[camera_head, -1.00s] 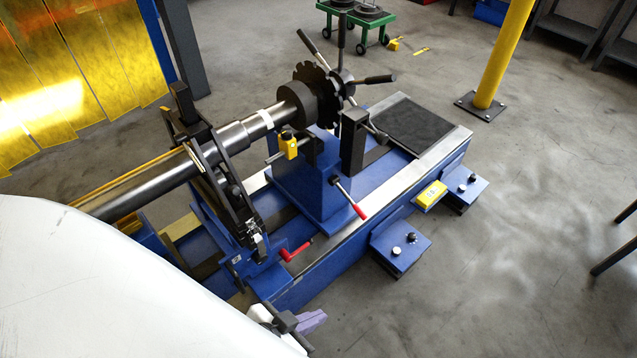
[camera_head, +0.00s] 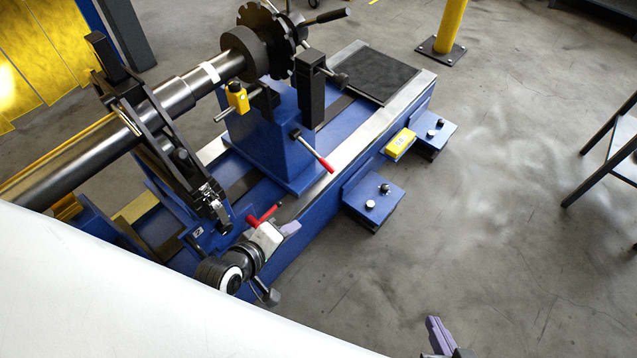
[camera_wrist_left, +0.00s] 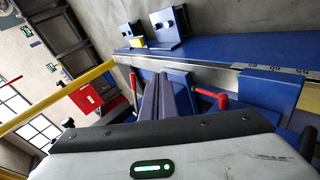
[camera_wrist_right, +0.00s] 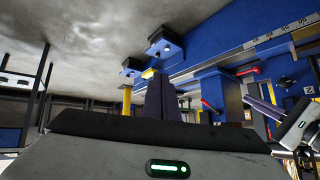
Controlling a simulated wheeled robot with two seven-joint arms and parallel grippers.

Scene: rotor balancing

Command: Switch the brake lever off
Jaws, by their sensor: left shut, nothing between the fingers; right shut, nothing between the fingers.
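Two red-handled levers show on the blue machine; I cannot tell which is the brake lever. One lever (camera_head: 317,155) slants down on the pedestal side. The other lever (camera_head: 262,215) is low near the steady's foot, partly hidden by my left gripper (camera_head: 289,229). My left gripper is shut and empty, just right of that low lever. In the left wrist view a red lever (camera_wrist_left: 212,97) lies right of the shut purple fingers (camera_wrist_left: 165,95). My right gripper (camera_head: 438,334) is shut and empty, low over open floor. The right wrist view shows its fingers (camera_wrist_right: 160,97).
The long shaft (camera_head: 110,135) rests in the black steady (camera_head: 160,135). A yellow box (camera_head: 400,144) and blue feet (camera_head: 373,195) jut from the machine's front. Floor on the right is clear up to a dark-legged stand (camera_head: 610,165). A yellow post (camera_head: 450,25) stands behind.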

